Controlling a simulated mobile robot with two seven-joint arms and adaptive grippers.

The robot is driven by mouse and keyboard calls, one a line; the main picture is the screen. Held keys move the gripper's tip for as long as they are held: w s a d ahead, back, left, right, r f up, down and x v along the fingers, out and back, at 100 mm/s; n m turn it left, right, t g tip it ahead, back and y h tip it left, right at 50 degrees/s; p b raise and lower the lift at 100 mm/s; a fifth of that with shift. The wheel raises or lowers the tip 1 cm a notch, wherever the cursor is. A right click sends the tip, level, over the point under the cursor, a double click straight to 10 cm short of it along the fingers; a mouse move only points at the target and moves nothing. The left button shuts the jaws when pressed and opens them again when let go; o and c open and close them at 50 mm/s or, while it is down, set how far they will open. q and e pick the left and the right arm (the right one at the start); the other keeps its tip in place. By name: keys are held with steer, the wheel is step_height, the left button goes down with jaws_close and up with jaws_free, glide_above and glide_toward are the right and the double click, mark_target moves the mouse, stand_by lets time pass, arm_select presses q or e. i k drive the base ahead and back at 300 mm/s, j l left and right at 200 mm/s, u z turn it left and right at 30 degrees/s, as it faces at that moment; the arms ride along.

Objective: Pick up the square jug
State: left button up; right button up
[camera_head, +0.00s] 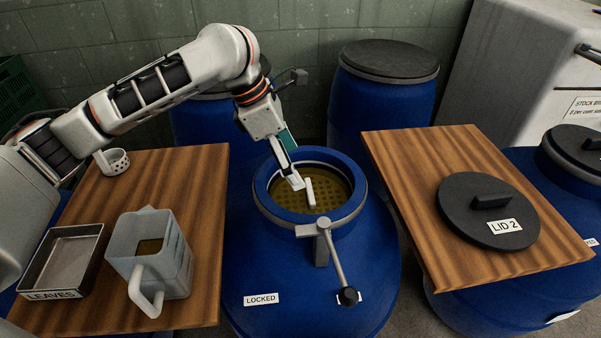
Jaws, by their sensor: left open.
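The square jug (123,245) is a grey, translucent, square-sided jug. It stands upright on the left wooden board, with its handle toward the front and something brown inside. My left gripper (298,184) is open and well to the right of the jug, apart from it. It points down at the mouth of the middle blue barrel. A short pale bar (310,194) shows beside the fingertips; I cannot tell whether they touch it. My right gripper is not in view.
A metal tray labelled LEAVES (72,262) sits left of the jug, and a small white perforated cup (113,161) behind. The open blue barrel (265,280) has a protruding lever (337,262). A black lid (470,222) lies on the right board (425,165).

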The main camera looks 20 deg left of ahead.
mark_target(148, 247)
steer(key=k, duration=1)
